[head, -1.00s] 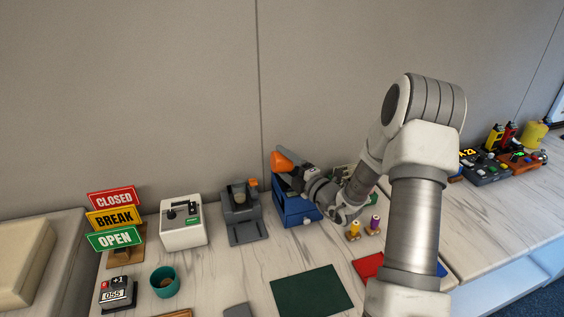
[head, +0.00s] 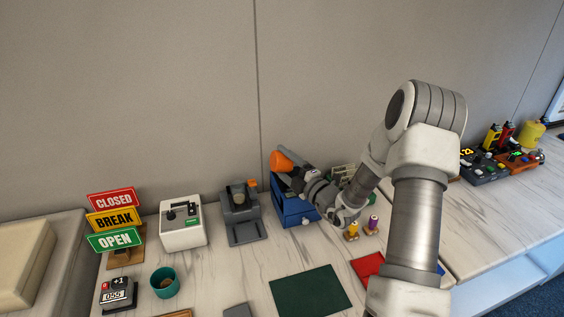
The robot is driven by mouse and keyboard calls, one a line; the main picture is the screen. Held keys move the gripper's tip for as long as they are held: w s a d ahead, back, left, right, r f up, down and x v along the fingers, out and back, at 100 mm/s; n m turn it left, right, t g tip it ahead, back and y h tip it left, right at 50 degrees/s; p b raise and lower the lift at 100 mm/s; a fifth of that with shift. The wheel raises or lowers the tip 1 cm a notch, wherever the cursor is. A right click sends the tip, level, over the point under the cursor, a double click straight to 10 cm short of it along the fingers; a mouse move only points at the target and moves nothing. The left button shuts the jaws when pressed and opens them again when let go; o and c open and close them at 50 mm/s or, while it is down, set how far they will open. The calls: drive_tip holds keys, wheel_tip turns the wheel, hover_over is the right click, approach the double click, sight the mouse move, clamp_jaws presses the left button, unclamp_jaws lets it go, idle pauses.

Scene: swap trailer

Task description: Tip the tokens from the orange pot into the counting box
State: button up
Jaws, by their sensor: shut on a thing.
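The orange pot (head: 281,159) is held up by my gripper (head: 296,170), just above the far side of a blue box (head: 290,208). The pot is tilted, with its wide part toward the upper left. Its mouth and any tokens in it cannot be made out. My gripper is shut on it; my wrist partly covers the blue box. No box is clearly marked as the counting box.
A grey machine (head: 241,213) and a white box (head: 183,225) stand to the left. A teal pot (head: 165,282), a counter (head: 116,292) and signs (head: 113,220) are further left. Spools (head: 352,230) stand close below my wrist. A green mat (head: 311,291) lies clear in front.

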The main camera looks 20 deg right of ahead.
drive_tip(key=shift+d+r+m+t+p, duration=0.1)
drive_tip(key=shift+d+m+t+p, duration=0.2)
drive_tip(key=shift+m, duration=0.4)
idle(0.4)
drive_tip(key=shift+a, duration=0.1)
idle(0.6)
wheel_tip(320, 180, up, 7)
drive_tip(key=p, duration=0.7)
idle(0.3)
